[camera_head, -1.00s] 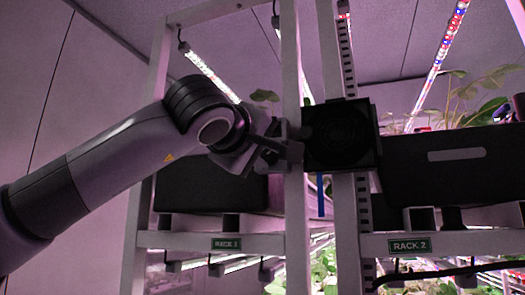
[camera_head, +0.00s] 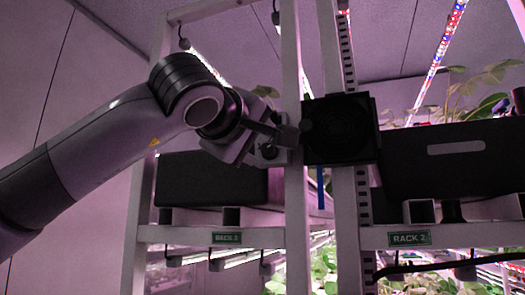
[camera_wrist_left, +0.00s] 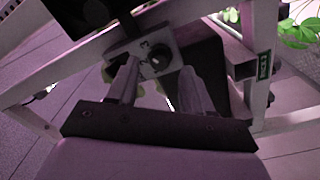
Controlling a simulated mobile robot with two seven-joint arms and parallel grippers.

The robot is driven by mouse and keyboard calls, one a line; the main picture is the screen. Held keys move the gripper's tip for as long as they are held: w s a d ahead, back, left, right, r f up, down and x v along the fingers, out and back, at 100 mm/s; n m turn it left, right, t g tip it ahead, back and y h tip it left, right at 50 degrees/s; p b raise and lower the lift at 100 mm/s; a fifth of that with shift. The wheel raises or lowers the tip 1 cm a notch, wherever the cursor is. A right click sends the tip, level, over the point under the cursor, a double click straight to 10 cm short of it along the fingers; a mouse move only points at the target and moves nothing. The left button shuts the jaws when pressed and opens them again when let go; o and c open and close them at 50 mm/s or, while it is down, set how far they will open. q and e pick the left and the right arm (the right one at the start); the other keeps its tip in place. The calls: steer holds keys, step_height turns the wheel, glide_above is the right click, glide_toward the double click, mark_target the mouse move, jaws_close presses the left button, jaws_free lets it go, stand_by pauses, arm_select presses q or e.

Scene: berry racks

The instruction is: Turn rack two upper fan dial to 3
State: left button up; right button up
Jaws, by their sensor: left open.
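The black upper fan (camera_head: 340,130) is a square box on a white upright in the head view. In the left wrist view, a pale dial plate (camera_wrist_left: 130,47) carries printed numbers, of which a 3 and a 2 seem readable. A dark round dial (camera_wrist_left: 158,58) sits on this plate; its pointer setting is too dim to tell. My left gripper (camera_wrist_left: 160,82) is open, with one finger on each side below the dial and nothing seen between them. In the head view my left gripper (camera_head: 286,142) is just left of the fan, at the upright.
A green RACK 2 label (camera_head: 409,239) is on the right shelf beam. White uprights (camera_head: 293,80) stand close around my gripper. Black planters (camera_head: 450,160) with leafy plants fill the shelves. A black cable (camera_head: 445,264) runs below. The space left of the racks is open.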

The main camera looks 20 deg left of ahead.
arm_select(q)
steer(key=shift+s+a+b, duration=0.1)
steer(key=shift+s+b, duration=0.5)
steer(key=shift+s, duration=1.8)
